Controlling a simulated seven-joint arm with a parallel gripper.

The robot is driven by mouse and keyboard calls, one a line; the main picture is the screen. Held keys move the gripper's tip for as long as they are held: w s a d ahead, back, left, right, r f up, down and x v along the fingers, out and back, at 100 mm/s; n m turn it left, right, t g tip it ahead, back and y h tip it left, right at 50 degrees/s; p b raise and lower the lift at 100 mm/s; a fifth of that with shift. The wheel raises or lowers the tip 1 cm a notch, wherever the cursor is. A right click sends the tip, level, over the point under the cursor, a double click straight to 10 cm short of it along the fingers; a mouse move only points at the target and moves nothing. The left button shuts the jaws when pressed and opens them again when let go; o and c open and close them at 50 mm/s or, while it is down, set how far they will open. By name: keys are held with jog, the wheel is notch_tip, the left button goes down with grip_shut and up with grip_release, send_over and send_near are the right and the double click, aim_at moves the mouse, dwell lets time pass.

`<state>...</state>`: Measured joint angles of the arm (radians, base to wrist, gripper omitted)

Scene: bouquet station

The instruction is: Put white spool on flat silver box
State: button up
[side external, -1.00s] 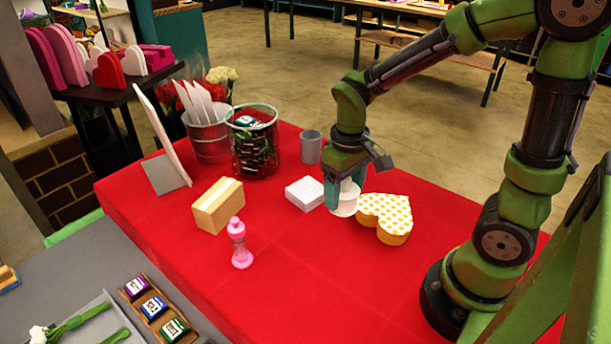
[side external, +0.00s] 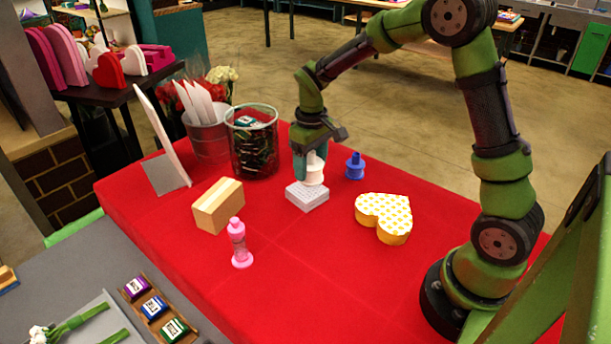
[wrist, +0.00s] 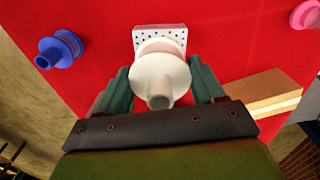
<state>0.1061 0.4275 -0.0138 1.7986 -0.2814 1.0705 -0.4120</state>
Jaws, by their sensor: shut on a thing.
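The white spool (side external: 314,170) is held in my gripper (side external: 309,168), which is shut on it. In the side view the spool is upright, above or at the top of the flat silver box (side external: 307,197), and I cannot tell whether they touch. In the wrist view the white spool (wrist: 160,78) fills the space between the green fingers of my gripper (wrist: 160,88). It covers the near part of the silver box (wrist: 160,34), whose dotted top shows behind it.
A blue spool (side external: 355,166) stands right of the box. A heart-shaped box (side external: 384,214) is nearer my base. The red table front is clear.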

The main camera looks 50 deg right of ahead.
jog(key=shift+w+f, duration=0.1)
jog(key=shift+w, duration=0.55)
jog(key=shift+s+f, duration=0.1)
jog(key=shift+f, duration=1.65)
jog(key=shift+f, duration=0.15)
jog(key=o, duration=1.1)
jog(key=shift+c, duration=0.2)
